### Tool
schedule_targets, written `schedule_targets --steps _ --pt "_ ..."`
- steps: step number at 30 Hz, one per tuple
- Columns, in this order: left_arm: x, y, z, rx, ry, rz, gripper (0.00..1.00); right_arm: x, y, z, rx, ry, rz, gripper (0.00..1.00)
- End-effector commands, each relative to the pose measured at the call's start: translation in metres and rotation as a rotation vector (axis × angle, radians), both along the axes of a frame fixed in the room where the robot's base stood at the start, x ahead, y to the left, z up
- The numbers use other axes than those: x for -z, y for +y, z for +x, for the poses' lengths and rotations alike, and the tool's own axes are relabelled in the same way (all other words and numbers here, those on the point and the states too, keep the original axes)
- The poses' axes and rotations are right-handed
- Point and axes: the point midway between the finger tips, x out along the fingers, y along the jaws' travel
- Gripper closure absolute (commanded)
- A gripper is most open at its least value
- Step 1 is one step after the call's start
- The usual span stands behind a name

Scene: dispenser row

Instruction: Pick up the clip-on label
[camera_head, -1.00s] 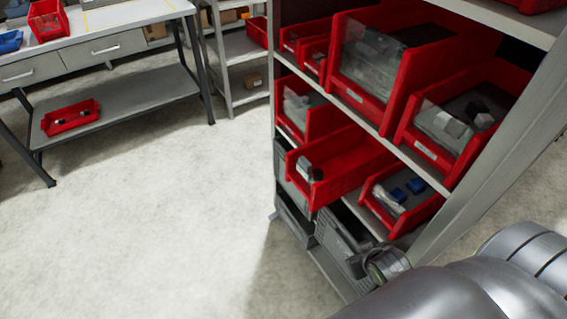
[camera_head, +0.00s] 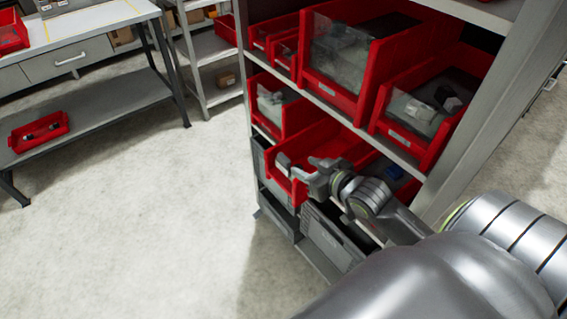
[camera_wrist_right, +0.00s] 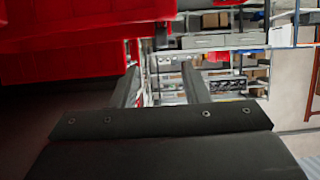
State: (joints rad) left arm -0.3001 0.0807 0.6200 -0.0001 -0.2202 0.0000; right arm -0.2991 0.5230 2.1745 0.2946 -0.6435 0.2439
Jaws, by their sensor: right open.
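A small pale piece that looks like the clip-on label (camera_head: 283,162) sits at the front edge of a pulled-out red bin (camera_head: 325,136) on the shelf rack in the head view. My right gripper (camera_head: 308,171) is in front of that bin, just right of the pale piece, and hides part of the bin's front. In the right wrist view its two fingers (camera_wrist_right: 160,85) stand apart with nothing between them. I cannot make out the label in that view. My left gripper is not in view.
Red bins with clear fronts (camera_head: 345,60) fill the shelves above. Grey crates (camera_head: 335,235) stand below. Another red bin beside the pulled-out one is partly hidden by my right arm. A workbench (camera_head: 85,105) stands at left; the floor between is clear.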

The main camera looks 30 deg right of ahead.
Motion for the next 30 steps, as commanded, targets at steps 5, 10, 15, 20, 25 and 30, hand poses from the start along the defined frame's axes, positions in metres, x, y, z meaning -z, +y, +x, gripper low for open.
schedule_targets --steps 5,10,15,20,25,30 --pt "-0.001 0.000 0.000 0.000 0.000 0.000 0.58 0.012 0.002 0.031 0.001 0.000 0.003 0.58" --pt "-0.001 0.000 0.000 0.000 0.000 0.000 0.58 0.018 0.004 0.044 0.000 0.001 0.001 0.58" --pt "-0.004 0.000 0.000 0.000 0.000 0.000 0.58 0.022 0.006 0.054 0.001 0.001 0.002 0.58" --pt "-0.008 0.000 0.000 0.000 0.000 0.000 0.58 0.030 0.010 0.073 0.001 0.001 0.002 0.58" --pt "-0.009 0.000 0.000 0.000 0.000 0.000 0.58 0.038 0.011 0.089 0.001 0.001 0.000 0.58" --pt "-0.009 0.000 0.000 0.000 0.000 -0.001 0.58 0.040 0.011 0.093 0.001 0.001 0.000 0.58"
